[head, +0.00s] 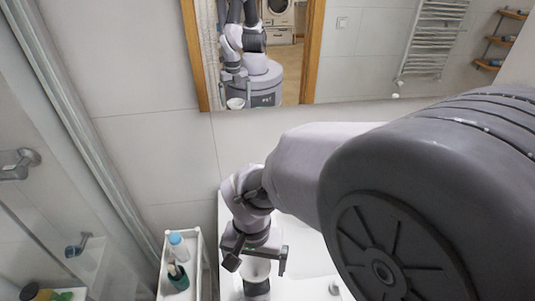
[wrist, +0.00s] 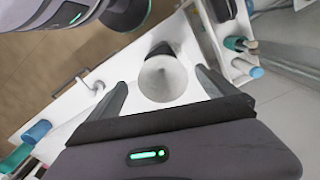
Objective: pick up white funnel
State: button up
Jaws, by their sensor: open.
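The white funnel (wrist: 162,80) shows in the wrist view with its wide round mouth facing the camera, between the two fingers. My gripper (wrist: 160,76) is open, with one dark finger on each side of the funnel and visible gaps between. In the head view the funnel (head: 257,269) is pale and partly hidden below my gripper (head: 258,262). A dark object (head: 257,287) shows just below the funnel, and a dark piece also sits beside it in the wrist view (wrist: 160,49). I cannot tell whether the funnel rests in that object.
A narrow white cart (head: 197,262) with a blue-capped bottle (head: 178,245) and a teal cup (head: 178,279) stands left of the white counter (head: 290,238). A tap (wrist: 95,85) and blue and teal containers (wrist: 36,131) lie left in the wrist view. A mirror is behind.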

aim_at(255, 273)
jog(key=f, duration=0.2)
jog(key=f+b, duration=0.1)
jog(key=f, duration=0.2)
jog(key=shift+w+a+f+b, duration=0.2)
jog(key=shift+w+f+b, duration=0.1)
jog(key=shift+f, duration=0.1)
jog(key=shift+d+r, duration=0.1)
jog(key=shift+c, duration=0.3)
jog(key=c, duration=1.4)
jog(key=shift+r, duration=0.1)
